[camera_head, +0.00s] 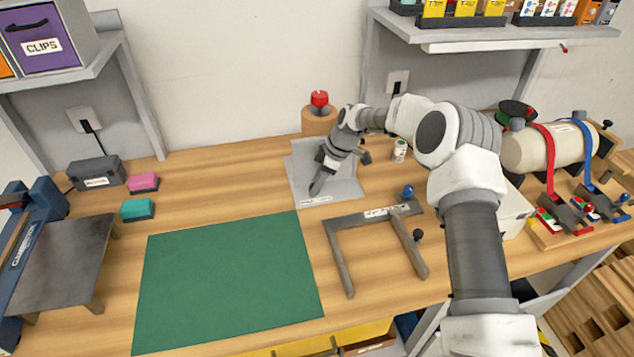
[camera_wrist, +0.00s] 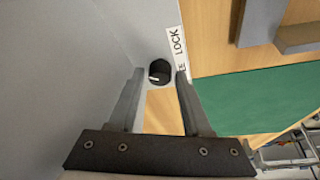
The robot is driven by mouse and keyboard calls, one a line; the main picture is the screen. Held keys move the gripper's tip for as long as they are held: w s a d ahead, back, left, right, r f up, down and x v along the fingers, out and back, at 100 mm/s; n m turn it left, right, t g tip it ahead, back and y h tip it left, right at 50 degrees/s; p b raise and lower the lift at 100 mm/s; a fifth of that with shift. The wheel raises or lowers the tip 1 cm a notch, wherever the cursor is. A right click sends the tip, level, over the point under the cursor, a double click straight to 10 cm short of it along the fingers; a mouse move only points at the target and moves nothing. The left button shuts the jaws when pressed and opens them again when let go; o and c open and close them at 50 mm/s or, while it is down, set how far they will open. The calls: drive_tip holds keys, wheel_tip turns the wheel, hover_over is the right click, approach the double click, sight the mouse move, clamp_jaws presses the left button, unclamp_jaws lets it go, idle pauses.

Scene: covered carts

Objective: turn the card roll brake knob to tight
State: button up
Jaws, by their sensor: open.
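A black knob (camera_wrist: 159,71) with a white mark on its left side sits on a grey panel, beside a white label (camera_wrist: 176,48) whose visible letters end in "E LOCK". My gripper (camera_wrist: 160,75) is open, its two fingers apart on either side of the knob in the picture; I cannot tell whether they touch it. In the head view my gripper (camera_head: 317,187) points down at the grey plate (camera_head: 346,186), hiding the knob. A cream roll (camera_head: 530,150) with red and blue straps lies at the right, with a black knob (camera_head: 606,125) at its end. No word "tight" is readable.
A grey U-shaped frame (camera_head: 342,262) with a blue knob (camera_head: 407,191) and a green mat (camera_head: 225,275) lie in front. A wooden cylinder with a red top (camera_head: 319,98) stands behind. A small jar (camera_head: 399,150) stands right of my gripper. My arm crosses the bench's right half.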

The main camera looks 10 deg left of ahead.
clamp_jaws()
